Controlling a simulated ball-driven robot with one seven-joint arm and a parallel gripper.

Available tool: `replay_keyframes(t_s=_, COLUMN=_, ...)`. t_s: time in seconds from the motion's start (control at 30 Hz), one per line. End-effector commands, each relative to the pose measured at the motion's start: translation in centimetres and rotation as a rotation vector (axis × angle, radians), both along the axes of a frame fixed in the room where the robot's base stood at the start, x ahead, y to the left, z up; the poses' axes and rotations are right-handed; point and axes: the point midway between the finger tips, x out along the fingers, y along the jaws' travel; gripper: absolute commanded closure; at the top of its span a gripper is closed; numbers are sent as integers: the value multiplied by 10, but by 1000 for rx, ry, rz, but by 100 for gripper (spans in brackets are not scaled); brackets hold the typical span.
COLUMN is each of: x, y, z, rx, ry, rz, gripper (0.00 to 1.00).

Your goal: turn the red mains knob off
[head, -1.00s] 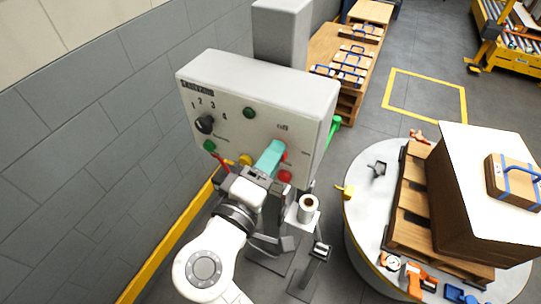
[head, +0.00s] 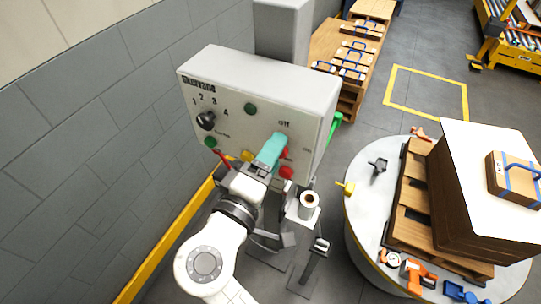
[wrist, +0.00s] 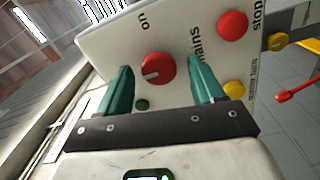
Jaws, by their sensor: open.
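The red mains knob (wrist: 158,68) is on the face of the grey control box (head: 240,75). In the wrist view it sits between the two teal fingers of my open gripper (wrist: 160,66), with gaps on both sides. Its white mark points left, towards the left finger, away from the "on" label at the top. In the head view my gripper (head: 276,143) is at the panel's right part, below the "off" label, and hides most of the knob; a bit of red shows beside it.
A red stop button (head: 286,173) and a yellow button (head: 247,156) are close to my gripper. A black selector (head: 205,121) is on the panel's left. A round table (head: 365,215) with a pallet and a big box stands at the right. A wall is at the left.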

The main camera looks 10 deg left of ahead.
Motion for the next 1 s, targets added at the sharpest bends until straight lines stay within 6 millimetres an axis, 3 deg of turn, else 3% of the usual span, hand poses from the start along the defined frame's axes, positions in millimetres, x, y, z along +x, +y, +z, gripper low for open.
replay_keyframes(t_s=0.17, x=-9, y=4, z=-1, rx=1, ry=-1, rz=1, gripper=33)
replay_keyframes(t_s=0.7, x=-93, y=35, z=-1, rx=1, ry=-1, rz=3, gripper=33)
replay_keyframes(t_s=1.0, x=-102, y=37, z=0, rx=-1, ry=0, rz=1, gripper=33)
